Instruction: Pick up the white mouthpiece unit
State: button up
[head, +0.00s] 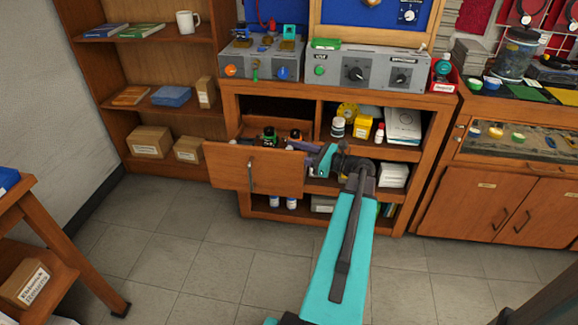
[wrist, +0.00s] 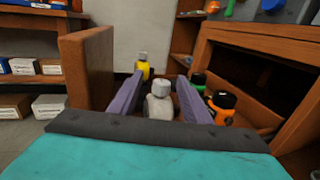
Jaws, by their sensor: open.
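The white mouthpiece unit (wrist: 159,108) stands upright in the pulled-out drawer, with a grey cap on top. My gripper (wrist: 160,78) is open, its two purple fingers reaching forward on either side of the unit, with gaps left and right in the wrist view. The unit's lower part is hidden behind the dark gripper body. In the head view my gripper (head: 318,157) is at the right end of the open drawer (head: 255,170), and I cannot make out the white unit there.
In the drawer, an orange unit with a black cap (wrist: 221,107) and a green-and-black one (wrist: 198,81) stand right of the right finger. A yellow unit (wrist: 143,66) stands beyond the left fingertip. A wooden drawer wall (wrist: 88,72) rises at left. The cabinet (head: 440,105) frame is close at right.

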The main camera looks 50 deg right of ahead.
jog(key=shift+w, duration=0.1)
jog(key=x, duration=0.5)
jog(key=shift+c, duration=0.5)
grip_shut()
